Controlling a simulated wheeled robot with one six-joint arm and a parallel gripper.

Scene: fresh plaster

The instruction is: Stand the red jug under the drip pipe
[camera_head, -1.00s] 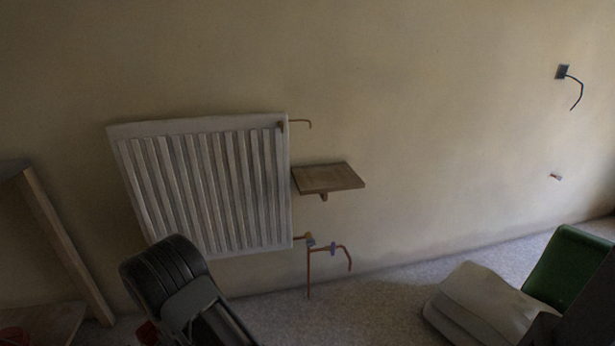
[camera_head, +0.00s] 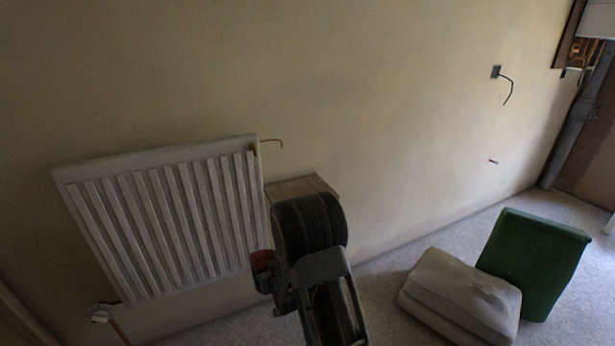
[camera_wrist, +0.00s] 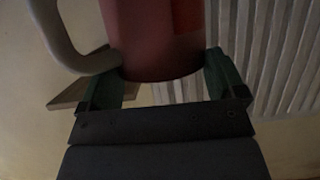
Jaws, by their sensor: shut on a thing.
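My gripper (camera_wrist: 155,72) is shut on the red jug (camera_wrist: 150,38), one green finger on each side of its lower body. The jug's pale handle (camera_wrist: 68,48) sticks out to the left in the wrist view, and its top is out of frame. In the head view the jug (camera_head: 262,262) shows beside my arm, partly hidden by it, in front of the radiator's right edge. A thin bent brass pipe (camera_head: 272,141) juts from the radiator's top right. A small wooden shelf (camera_head: 299,186) lies below and right of it, partly hidden by my arm.
The white radiator (camera_head: 165,220) hangs on the wall, with a valve (camera_head: 101,313) at its lower left. Grey sacks (camera_head: 462,296) and a green container (camera_head: 533,262) stand on the floor at right. A cable hangs from a wall box (camera_head: 496,72).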

